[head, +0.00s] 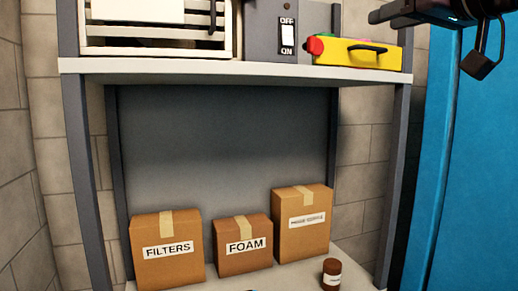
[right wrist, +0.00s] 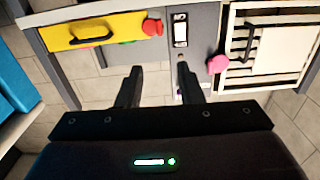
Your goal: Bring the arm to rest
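My right arm and gripper (head: 482,62) come in at the top right corner of the head view, dark and partly cut off by the frame edge. In the right wrist view the two fingers of my right gripper (right wrist: 158,78) stand apart with nothing between them. Beyond the fingers are the grey switch box and the shelf front, with a visible gap. My left gripper does not show in either view.
The upper shelf (head: 270,72) holds a slatted white crate (head: 228,30), an OFF/ON switch (head: 287,38) and a yellow box (head: 358,54). Below stand boxes marked FILTERS (head: 168,250) and FOAM (head: 243,243), a taller box (head: 302,222) and a brown jar (head: 332,274). A blue panel (head: 480,180) is at right.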

